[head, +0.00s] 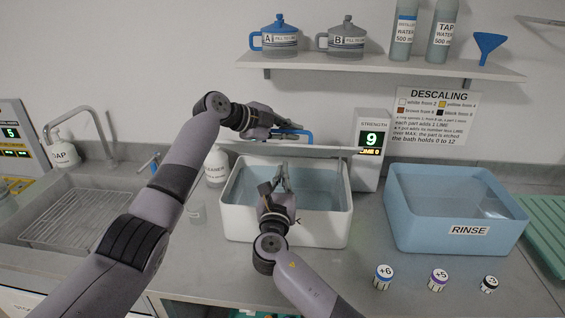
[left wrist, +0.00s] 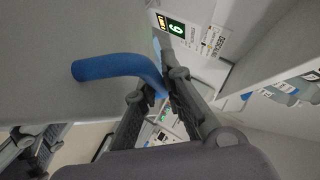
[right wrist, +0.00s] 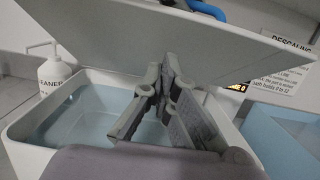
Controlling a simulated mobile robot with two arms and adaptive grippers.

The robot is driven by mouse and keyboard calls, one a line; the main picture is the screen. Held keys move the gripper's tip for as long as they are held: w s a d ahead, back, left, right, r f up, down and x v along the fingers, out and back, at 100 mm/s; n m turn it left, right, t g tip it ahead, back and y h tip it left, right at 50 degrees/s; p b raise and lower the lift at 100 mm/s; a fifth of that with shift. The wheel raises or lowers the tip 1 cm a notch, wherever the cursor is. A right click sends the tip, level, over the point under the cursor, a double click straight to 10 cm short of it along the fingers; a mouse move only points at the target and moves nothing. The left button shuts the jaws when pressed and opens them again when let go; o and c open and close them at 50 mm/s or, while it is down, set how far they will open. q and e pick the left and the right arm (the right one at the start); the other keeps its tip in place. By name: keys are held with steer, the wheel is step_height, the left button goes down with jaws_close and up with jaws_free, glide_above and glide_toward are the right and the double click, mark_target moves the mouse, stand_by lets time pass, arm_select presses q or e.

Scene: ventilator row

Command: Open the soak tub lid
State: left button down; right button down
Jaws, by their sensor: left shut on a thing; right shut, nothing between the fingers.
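The soak tub (head: 240,222) is a white basin of water at the middle of the counter. Its pale lid (head: 330,150) is raised at the back, nearly edge-on in the head view. In the right wrist view the lid (right wrist: 120,30) is a broad tilted panel above the open tub. My left gripper (head: 284,133) is shut on the blue lid handle (head: 305,133); the handle also shows bent in the left wrist view (left wrist: 108,66). My right gripper (head: 284,170) is shut and empty over the tub opening, below the lid. Whether it touches the lid is unclear.
A strength display (head: 372,140) reading 9 stands at the tub's back right. A blue rinse bin (head: 470,231) is to the right, with small labelled jars (head: 437,281) in front. A cleaner bottle (head: 216,167) is left of the tub. A shelf (head: 380,68) hangs above.

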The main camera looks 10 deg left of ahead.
mark_target(285, 148)
steer(key=shift+w+r, duration=0.4)
steer(key=shift+r, duration=0.3)
steer(key=shift+w+r, duration=0.4)
steer(key=shift+r, duration=0.25)
